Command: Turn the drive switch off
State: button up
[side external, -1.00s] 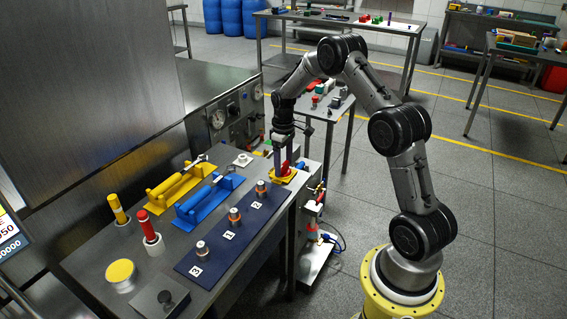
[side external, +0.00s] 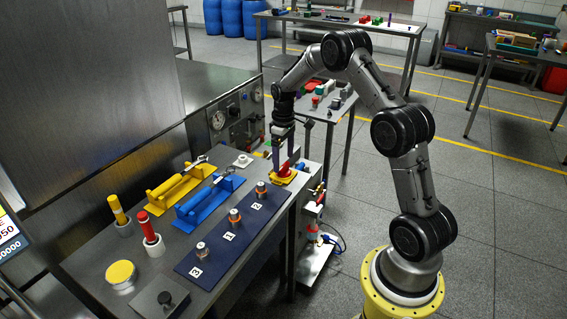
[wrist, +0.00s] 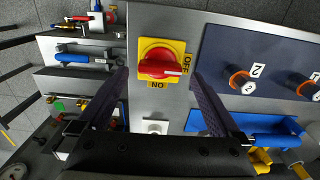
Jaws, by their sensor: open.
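The drive switch (side external: 286,171) is a red rotary knob on a yellow plate at the far right end of the steel bench. In the wrist view the red handle (wrist: 160,66) lies across the plate, its white mark toward the right side, where the OFF label (wrist: 188,64) is. The ON label (wrist: 157,85) is on the lower edge. My gripper (side external: 284,166) points down over the switch. In the wrist view its two dark fingers (wrist: 158,76) are apart, one on each side of the switch, and nothing is between them but the knob below; contact cannot be told.
A blue panel (side external: 222,245) with several numbered knobs lies along the bench front. Blue (side external: 205,203) and yellow (side external: 170,192) lever handles stand behind it. A white button (side external: 243,160) is behind the switch. Pipework (side external: 315,225) stands off the bench's right end.

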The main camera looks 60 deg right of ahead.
aim_at(283, 165)
notch_tip(283, 165, up, 11)
jog(key=shift+r, duration=0.2)
dwell(0.3)
